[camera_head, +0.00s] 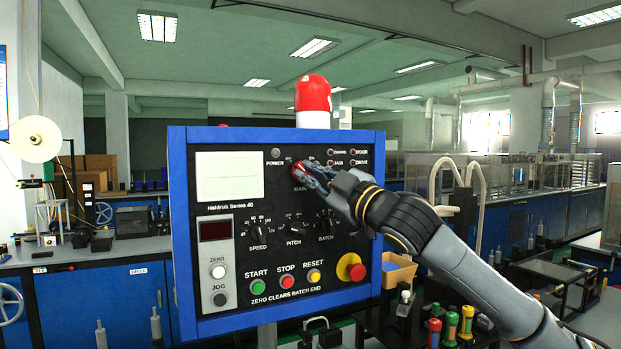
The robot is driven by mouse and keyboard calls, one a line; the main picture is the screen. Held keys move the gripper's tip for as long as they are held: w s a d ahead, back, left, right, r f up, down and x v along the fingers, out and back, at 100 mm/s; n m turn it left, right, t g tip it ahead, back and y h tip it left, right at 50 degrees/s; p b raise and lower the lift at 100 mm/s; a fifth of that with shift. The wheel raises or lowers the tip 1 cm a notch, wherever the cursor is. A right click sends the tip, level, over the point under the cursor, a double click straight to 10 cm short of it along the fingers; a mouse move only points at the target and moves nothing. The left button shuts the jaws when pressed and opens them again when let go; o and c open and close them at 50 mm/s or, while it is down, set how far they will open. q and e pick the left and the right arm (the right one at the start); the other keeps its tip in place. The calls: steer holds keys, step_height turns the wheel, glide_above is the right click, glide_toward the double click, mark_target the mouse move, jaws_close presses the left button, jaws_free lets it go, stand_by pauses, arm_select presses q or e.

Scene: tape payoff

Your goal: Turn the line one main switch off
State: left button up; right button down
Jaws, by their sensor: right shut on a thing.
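The control panel (220,270) stands upright in front of me, with a blue frame and a black face. The main switch (298,168) is a red knob in its upper right, above the label MAIN. My right gripper (304,172) reaches in from the right and is shut on the main switch. The fingers cover much of the knob and part of the lettering around it, so I cannot tell which way it is set. My left gripper is not in view.
Below the switch are the SPEED (258,231), PITCH (296,229) and BATCH (326,230) knobs. A red stop button on yellow (352,267) is at lower right. Start (258,287), stop and reset buttons line the bottom. A red beacon (313,95) stands on top.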

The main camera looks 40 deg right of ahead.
stand_by(0.4)
steer(key=c, duration=1.4)
jaws_free()
steer(key=v, duration=1.2)
